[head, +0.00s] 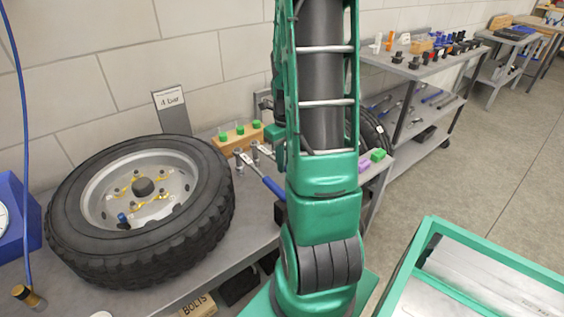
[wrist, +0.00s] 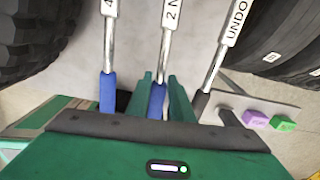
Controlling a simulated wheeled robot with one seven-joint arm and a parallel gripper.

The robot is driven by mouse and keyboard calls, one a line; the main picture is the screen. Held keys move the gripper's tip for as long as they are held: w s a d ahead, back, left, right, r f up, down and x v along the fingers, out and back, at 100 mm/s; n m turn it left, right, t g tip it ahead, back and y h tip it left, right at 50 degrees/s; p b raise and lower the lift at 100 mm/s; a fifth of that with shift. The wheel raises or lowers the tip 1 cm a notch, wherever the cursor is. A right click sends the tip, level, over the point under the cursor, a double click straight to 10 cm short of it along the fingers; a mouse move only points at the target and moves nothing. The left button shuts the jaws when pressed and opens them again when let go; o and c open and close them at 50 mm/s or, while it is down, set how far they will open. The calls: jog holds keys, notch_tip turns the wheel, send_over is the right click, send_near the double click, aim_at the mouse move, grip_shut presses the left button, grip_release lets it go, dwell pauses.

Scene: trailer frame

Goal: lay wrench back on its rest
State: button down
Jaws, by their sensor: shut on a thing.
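In the wrist view my gripper (wrist: 162,88) has its two green fingers on either side of a blue-handled wrench (wrist: 157,100). It is shut on this middle wrench, whose silver shaft carries a white label starting "2 N". A second blue-handled wrench (wrist: 108,85), labelled "4", lies to its left. A dark-handled wrench (wrist: 213,75), labelled "UNDO", lies to its right. In the head view a blue-handled wrench (head: 273,187) shows beside my green arm, which hides my gripper. I cannot tell which part is the rest, or whether the held wrench touches it.
A wheel with a black tyre (head: 140,245) lies on the grey bench (head: 235,255). A wooden block with green-topped pieces (head: 238,138) and a "4 bar" sign (head: 171,105) stand behind. Purple (wrist: 256,119) and green (wrist: 283,124) blocks are at the right. Another tyre (wrist: 280,40) is close by.

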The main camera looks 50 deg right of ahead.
jog(key=c, duration=1.5)
grip_release()
notch_tip(320, 180, up, 11)
jog(key=shift+w+f, duration=0.1)
jog(key=shift+a, duration=0.1)
jog(key=s+a+r+n, duration=0.1)
jog(key=s+a+n, duration=0.3)
jog(key=n, duration=0.6)
jog(key=s+a+r+n, duration=0.1)
jog(key=s+a+n, duration=0.4)
jog(key=n, duration=0.6)
jog(key=s+a+r+n, duration=0.2)
jog(key=s+a+n, duration=0.3)
jog(key=n, duration=0.5)
jog(key=shift+a+n, duration=0.3)
jog(key=shift+a, duration=1)
